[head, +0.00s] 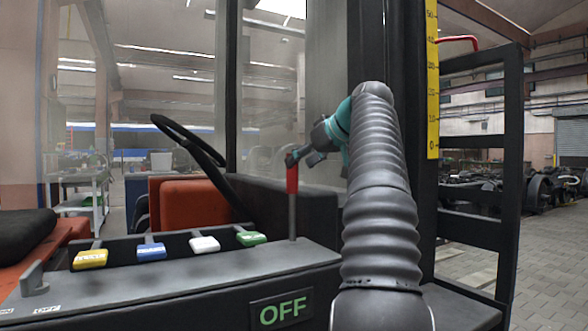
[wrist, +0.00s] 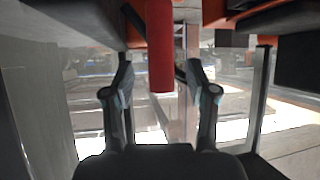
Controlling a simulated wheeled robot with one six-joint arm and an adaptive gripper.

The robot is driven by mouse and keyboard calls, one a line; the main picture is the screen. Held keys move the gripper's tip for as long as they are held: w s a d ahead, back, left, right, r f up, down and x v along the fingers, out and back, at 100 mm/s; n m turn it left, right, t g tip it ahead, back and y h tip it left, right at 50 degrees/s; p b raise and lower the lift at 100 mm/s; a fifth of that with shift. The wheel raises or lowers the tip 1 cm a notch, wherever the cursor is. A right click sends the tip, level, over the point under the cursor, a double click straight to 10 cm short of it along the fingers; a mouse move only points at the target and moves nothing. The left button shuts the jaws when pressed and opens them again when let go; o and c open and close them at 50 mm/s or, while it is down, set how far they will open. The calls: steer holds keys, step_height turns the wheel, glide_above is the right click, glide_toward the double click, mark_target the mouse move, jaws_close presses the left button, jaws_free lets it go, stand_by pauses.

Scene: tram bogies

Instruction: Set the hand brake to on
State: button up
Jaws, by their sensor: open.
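The hand brake lever has a red grip (head: 292,177) on a thin grey rod that stands upright at the right end of the console (head: 190,275). A panel with the word OFF (head: 282,310) in green is on the console front. My gripper (head: 298,158) is at the top of the red grip, coming from the right. In the wrist view the red grip (wrist: 160,45) hangs between the two open fingers of my gripper (wrist: 158,68), with a gap showing on both sides. I cannot tell whether either finger touches it.
Yellow (head: 90,259), blue (head: 151,251), white (head: 205,244) and green (head: 251,238) levers line the console left of the brake. A black steering wheel (head: 190,140) and an orange seat (head: 190,200) are behind. A dark post with a yellow scale (head: 432,80) stands right of my arm.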

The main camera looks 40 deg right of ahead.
steer(key=v, duration=0.7)
steer(key=shift+s, duration=0.1)
stand_by(0.5)
